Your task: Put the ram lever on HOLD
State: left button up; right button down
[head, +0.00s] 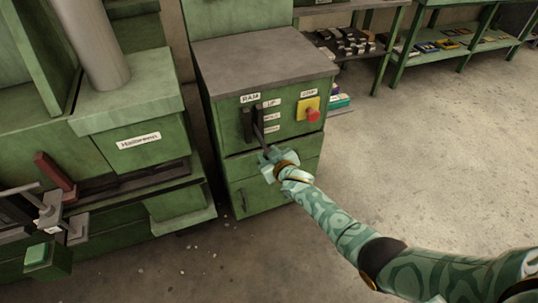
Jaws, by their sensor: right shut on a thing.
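The ram lever (259,136) is a dark bar on the front of a green cabinet, under a label reading RAM. It comes out of a black slotted plate (248,122) and points down and outward. Small labels (272,117) stand in a column to its right; the top one seems to read UP, and the lower ones are too small to read surely. My right gripper (268,155) is shut on the lever's lower end, around the height of the lowest label or below it. The gripper hides the lever's tip. My left gripper is not in view.
A yellow box with a red button (312,115) sits right of the labels, close to my right gripper. A green press (125,110) with a dark red handle (54,170) stands left. Shelves (455,40) stand behind. The concrete floor on the right is clear.

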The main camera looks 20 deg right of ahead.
jog(key=c, duration=1.1)
grip_release()
jog(key=shift+w+r, duration=0.2)
jog(key=shift+r, duration=0.15)
jog(key=shift+o, duration=0.7)
jog(key=shift+s+f, duration=0.1)
jog(key=shift+f, duration=0.05)
jog(key=shift+s+r+p, duration=0.2)
jog(key=shift+s+p, duration=0.2)
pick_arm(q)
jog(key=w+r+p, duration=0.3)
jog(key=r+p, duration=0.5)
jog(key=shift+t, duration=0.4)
pick_arm(e)
jog(key=v, duration=1.5)
jog(key=shift+s, duration=0.2)
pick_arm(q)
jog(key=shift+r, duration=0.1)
pick_arm(e)
jog(key=shift+d, duration=0.1)
